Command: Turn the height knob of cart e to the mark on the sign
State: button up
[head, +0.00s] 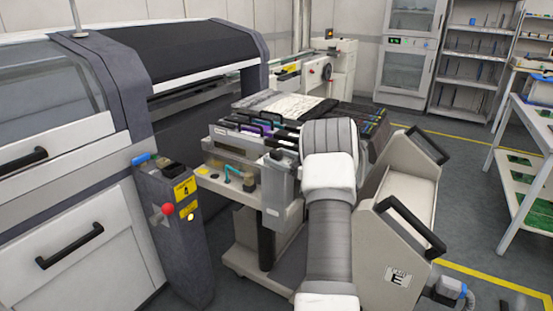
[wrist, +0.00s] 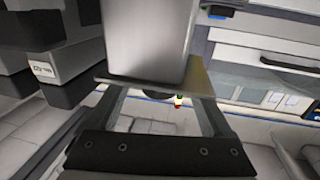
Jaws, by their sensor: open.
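Cart e (head: 398,277) stands at the middle right in the head view, with the letter E on its light side panel. My arm reaches over it and hides part of it, and my gripper is not clearly seen there. In the wrist view my gripper (wrist: 160,92) is open, its two fingers spread to either side. A dark rounded part (wrist: 156,95) shows between the fingers under a beige plate; I cannot tell whether it is the height knob. A yellow sign (head: 185,188) with a 4 is on a grey post beside the cart.
The grey post (head: 165,245) has a red button (head: 168,209) and stands close to the cart's left. A large white machine (head: 75,240) fills the left. A rack (head: 507,150) with green boards stands at the right. Floor is open between cart and rack.

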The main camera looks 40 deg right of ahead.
jog(key=shift+w+a, duration=0.1)
jog(key=shift+w, duration=0.45)
grip_shut()
jog(key=shift+a+m+h, duration=0.1)
jog(key=shift+m+h, duration=0.2)
jog(key=shift+h, duration=0.1)
